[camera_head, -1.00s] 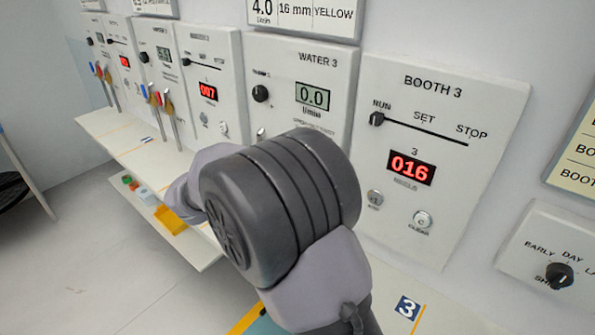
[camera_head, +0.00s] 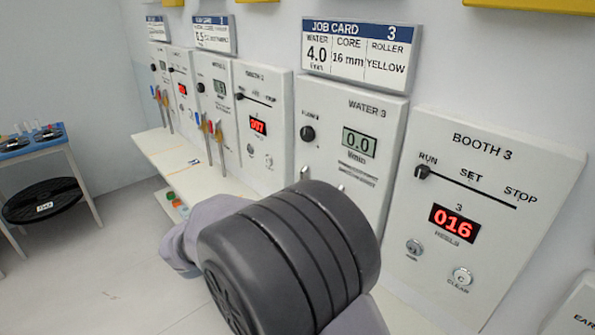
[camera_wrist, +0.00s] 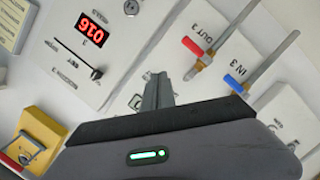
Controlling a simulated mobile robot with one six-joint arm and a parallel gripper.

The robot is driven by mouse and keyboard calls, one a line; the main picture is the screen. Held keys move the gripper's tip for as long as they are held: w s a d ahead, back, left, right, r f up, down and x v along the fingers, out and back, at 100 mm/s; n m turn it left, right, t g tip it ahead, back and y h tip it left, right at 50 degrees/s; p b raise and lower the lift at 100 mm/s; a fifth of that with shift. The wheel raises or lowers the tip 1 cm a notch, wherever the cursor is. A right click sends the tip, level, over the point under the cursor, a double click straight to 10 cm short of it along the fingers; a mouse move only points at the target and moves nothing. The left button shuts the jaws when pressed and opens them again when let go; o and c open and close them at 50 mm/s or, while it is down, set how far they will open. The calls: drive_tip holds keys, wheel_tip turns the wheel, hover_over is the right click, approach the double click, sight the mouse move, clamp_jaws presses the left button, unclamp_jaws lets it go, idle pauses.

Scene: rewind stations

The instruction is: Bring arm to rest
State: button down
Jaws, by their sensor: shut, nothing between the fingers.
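My gripper (camera_wrist: 157,92) shows in the wrist view with its fingers together and nothing between them. It points towards the white wall panels, apart from them as far as I can see. In the head view my arm's dark grey joint and pale links fill the lower middle, and the gripper itself is hidden. The booth 3 panel (camera_head: 448,238) stands right of my arm, its red display (camera_head: 452,223) reading 016. Its slider knob (camera_head: 422,172) is at RUN. The water 3 panel (camera_head: 325,160) reads 0.0.
The job card 3 (camera_head: 358,53) hangs above the panels. In the wrist view, a red-handled valve (camera_wrist: 193,47) and a blue-handled valve (camera_wrist: 233,83) stick out near my gripper. A yellow block (camera_wrist: 40,130) is at lower left. A table (camera_head: 30,152) stands far left; floor between is clear.

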drive_tip(key=s+d+g+y, duration=0.6)
drive_tip(key=s+d, duration=0.5)
drive_tip(key=s, duration=0.3)
drive_tip(key=s+a+f+m+t+y, duration=0.1)
drive_tip(key=s+a+m+t+y, duration=0.1)
drive_tip(key=s+a+t+y, duration=0.2)
drive_tip(key=s+a+y, duration=0.3)
drive_tip(key=s+y, duration=0.3)
drive_tip(key=s, duration=0.1)
drive_tip(key=shift+s+a+t+y, duration=0.2)
drive_tip(key=shift+a+t+y, duration=0.05)
drive_tip(key=shift+t+y, duration=0.05)
